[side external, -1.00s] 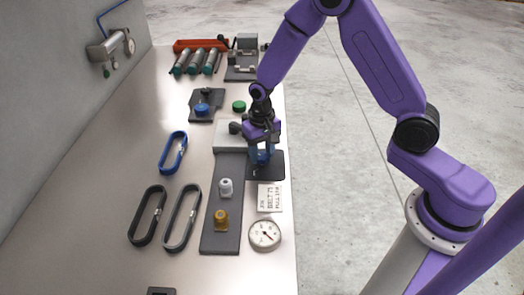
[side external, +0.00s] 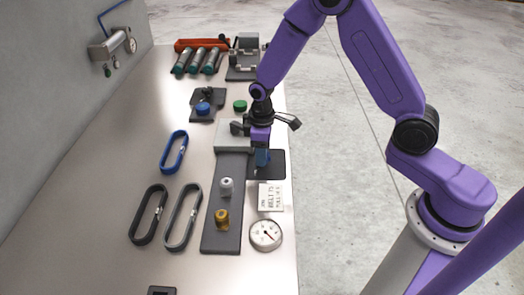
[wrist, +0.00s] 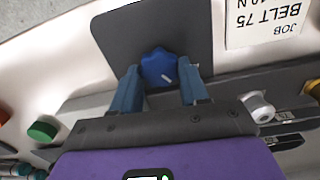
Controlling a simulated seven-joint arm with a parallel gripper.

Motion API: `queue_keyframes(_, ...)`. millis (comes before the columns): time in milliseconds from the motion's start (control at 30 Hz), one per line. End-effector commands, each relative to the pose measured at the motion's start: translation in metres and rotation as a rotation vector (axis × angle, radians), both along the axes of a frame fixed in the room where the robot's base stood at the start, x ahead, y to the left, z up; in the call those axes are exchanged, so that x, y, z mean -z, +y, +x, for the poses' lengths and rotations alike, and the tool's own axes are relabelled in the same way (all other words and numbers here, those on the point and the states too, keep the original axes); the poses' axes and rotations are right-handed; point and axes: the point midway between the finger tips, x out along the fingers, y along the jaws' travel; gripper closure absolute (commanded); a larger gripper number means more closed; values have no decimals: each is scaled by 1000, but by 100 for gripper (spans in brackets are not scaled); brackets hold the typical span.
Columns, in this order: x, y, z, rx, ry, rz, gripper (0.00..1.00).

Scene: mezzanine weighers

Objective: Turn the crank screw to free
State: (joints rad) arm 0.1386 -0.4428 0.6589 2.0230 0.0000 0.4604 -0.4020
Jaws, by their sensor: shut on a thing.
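In the side view my gripper (side external: 262,157) points down at the dark plate (side external: 274,168), at the right edge of the bench, and hides the knob. I cannot read any free mark.
A long grey base (side external: 226,215) carries a white pulley (side external: 226,187) and a yellow pulley (side external: 222,220). A job card (side external: 270,197) and a dial gauge (side external: 266,235) lie to its right. A green cap (side external: 240,105) stands behind.

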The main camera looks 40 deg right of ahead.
Motion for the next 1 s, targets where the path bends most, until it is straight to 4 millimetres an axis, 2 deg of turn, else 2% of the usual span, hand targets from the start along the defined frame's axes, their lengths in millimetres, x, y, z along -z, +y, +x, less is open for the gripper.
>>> queue_keyframes(200, -1, 1, 0, -188, -4, 1, 86)
queue_keyframes(500, -1, 2, 0, -378, -3, 1, 86)
queue_keyframes(1000, -1, 2, -1, -473, -4, 0, 86)
